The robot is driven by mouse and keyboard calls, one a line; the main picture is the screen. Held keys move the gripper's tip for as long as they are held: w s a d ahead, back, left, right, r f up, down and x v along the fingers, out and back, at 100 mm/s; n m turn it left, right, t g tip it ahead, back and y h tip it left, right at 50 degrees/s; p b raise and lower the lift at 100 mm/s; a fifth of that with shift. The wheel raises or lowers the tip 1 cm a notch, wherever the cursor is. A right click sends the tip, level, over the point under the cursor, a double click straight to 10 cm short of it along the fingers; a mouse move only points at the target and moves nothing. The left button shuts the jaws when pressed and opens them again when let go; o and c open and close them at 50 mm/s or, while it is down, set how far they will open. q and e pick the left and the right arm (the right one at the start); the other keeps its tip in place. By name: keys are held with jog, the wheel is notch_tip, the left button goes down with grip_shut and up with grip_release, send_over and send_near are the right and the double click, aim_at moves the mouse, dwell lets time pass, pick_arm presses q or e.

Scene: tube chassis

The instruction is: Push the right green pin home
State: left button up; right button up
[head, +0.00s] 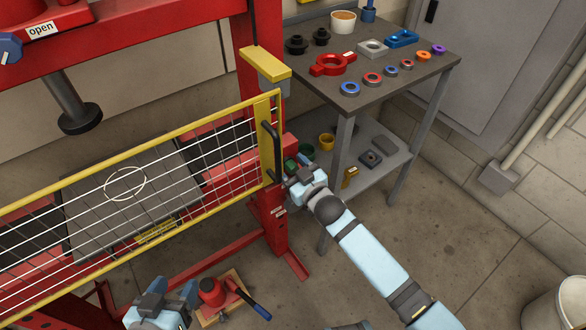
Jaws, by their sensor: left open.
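A green pin (290,166) shows at the right red upright of the press, just below the end of the yellow mesh guard (180,122). Only its green end is visible; how deep it sits is hidden. My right gripper (295,174) is right beside the green end, at the upright. I cannot tell whether it touches the pin or whether its jaws are open. My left gripper (172,293) is low at the bottom of the view, open and empty, away from the pin.
A red bottle jack (212,291) with a blue-handled lever stands near my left gripper. A grey table (405,85) with rings and other parts stands behind, above a lower shelf (390,160) with cups. A white bucket (570,305) is at the lower right.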

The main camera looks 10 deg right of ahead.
pick_arm(q)
jog(key=shift+r, duration=0.2)
jog(key=shift+w, duration=0.1)
pick_arm(e)
jog(key=shift+s, duration=0.15)
jog(key=shift+s+d, duration=0.2)
jog(key=shift+s, duration=0.1)
pick_arm(q)
jog(key=shift+s+a+f+g+y+p, duration=0.3)
jog(key=shift+s+a+f+p, duration=0.25)
jog(key=shift+p, duration=0.7)
pick_arm(e)
jog(key=v, duration=1.3)
pick_arm(q)
jog(key=shift+d, duration=0.1)
